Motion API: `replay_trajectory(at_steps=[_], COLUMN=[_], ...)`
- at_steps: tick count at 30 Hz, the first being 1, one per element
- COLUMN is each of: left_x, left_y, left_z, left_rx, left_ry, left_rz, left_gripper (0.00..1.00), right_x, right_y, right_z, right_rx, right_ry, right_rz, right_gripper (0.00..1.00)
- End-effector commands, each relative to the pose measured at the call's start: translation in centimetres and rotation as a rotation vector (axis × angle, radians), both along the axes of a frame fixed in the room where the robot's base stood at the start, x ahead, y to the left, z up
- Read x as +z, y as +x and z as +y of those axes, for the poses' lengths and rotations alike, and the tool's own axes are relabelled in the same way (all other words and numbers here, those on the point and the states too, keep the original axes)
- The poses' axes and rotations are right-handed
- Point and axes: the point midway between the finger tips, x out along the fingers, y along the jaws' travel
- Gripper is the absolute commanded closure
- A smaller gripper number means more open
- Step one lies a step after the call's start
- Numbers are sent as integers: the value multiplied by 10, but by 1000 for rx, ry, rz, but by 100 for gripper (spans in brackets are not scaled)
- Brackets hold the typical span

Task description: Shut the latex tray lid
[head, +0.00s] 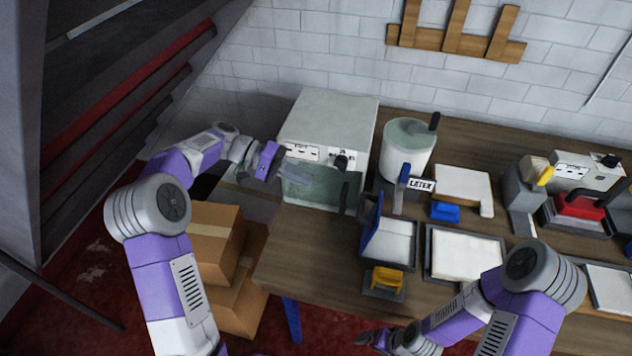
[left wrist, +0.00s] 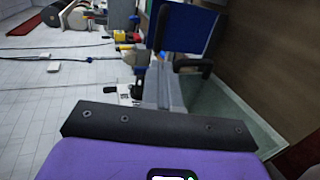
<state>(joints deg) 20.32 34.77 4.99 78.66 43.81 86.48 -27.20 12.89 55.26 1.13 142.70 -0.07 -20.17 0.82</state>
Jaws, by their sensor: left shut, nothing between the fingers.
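The latex tray (head: 392,243) is a shallow dark-framed tray with a pale inside, on the wooden table below the LATEX sign (head: 422,185). Its blue lid (head: 371,226) stands raised and tilted along the tray's left side. A blue panel, which looks like this lid (left wrist: 187,28), shows at the top of the left wrist view. My left gripper (head: 303,180) is shut and empty, in front of the white box's glass door, to the left of the lid and apart from it. My right gripper (head: 368,338) is low at the front, clear of the tray; its jaws are too small to read.
The white box (head: 330,125) has a greenish glass door (head: 312,187) with a black handle (head: 345,192). A white bucket (head: 405,150) stands behind the tray. A yellow-handled block (head: 386,279) sits in front. Another tray (head: 465,254) lies right. Cardboard boxes (head: 212,238) stand left.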

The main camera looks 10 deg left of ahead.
Motion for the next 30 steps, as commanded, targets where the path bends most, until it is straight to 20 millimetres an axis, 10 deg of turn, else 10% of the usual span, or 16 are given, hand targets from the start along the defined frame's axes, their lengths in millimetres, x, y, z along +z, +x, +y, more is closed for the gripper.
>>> replay_trajectory(at_steps=[15, 30], left_x=[-37, -43], left_y=[-3, -2], left_z=[-97, -114], left_rx=[-3, 1], left_ry=[0, 1], left_rz=[2, 2], left_gripper=[100, 100], right_x=[-6, -7], right_y=[0, 0], right_z=[0, 0], right_rx=[0, 0], right_ry=[0, 0], right_rz=[0, 0], right_gripper=[0, 0])
